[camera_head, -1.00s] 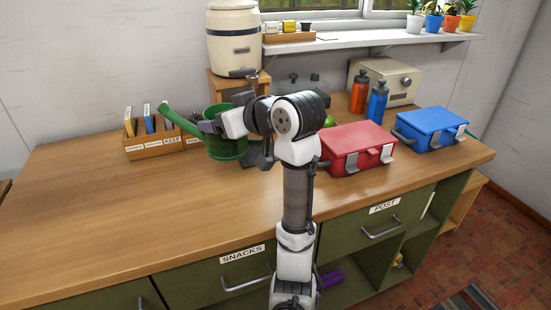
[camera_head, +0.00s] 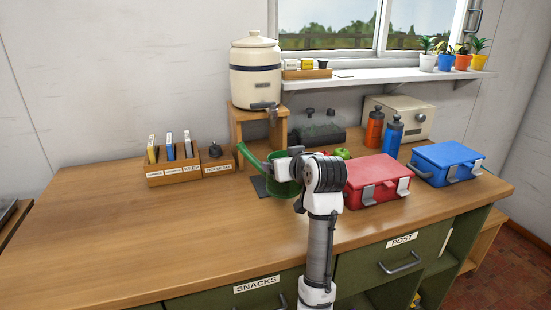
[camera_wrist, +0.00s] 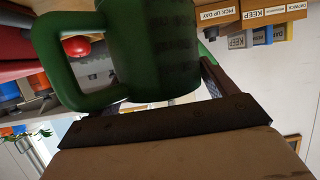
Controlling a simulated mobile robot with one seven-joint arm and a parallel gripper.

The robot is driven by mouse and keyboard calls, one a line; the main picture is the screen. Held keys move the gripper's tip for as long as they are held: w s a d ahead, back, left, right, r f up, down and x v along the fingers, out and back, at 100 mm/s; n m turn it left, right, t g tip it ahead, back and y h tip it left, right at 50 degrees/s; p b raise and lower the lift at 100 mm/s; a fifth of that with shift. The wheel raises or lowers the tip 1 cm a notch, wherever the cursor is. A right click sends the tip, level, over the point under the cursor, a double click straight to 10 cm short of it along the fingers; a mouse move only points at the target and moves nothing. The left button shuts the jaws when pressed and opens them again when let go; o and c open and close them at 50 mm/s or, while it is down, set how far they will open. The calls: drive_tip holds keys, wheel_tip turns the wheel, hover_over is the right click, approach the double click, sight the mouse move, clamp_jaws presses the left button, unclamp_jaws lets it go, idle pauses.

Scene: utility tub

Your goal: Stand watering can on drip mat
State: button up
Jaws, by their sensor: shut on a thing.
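The green watering can (camera_head: 283,188) is upright in the head view, its spout pointing left. It is at the dark drip mat (camera_head: 259,186), in front of the wooden stand; the mat's left part shows beside it. I cannot tell whether the can's base touches the mat. My gripper (camera_head: 294,164) is shut on the can, and my arm hides part of its right side. In the wrist view the can's green body (camera_wrist: 155,45) and handle fill the space at my gripper (camera_wrist: 165,92).
A cream crock (camera_head: 255,75) with a tap stands on the wooden stand (camera_head: 238,122) behind. A red box (camera_head: 375,180) is close on the right. A labelled wooden rack (camera_head: 172,170) and a small "pick up day" box (camera_head: 217,165) are left. The counter's front left is clear.

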drive_tip(key=shift+r+p+x, duration=0.1)
drive_tip(key=shift+p+x, duration=0.7)
drive_tip(key=shift+x, duration=1.65)
drive_tip(key=shift+r+p+x, duration=0.15)
drive_tip(key=shift+p+x, duration=0.6)
drive_tip(key=shift+x, duration=1.7)
drive_tip(key=shift+w, duration=0.1)
drive_tip(key=shift+f, duration=0.15)
drive_tip(key=o, duration=1)
drive_tip(key=shift+c, duration=0.2)
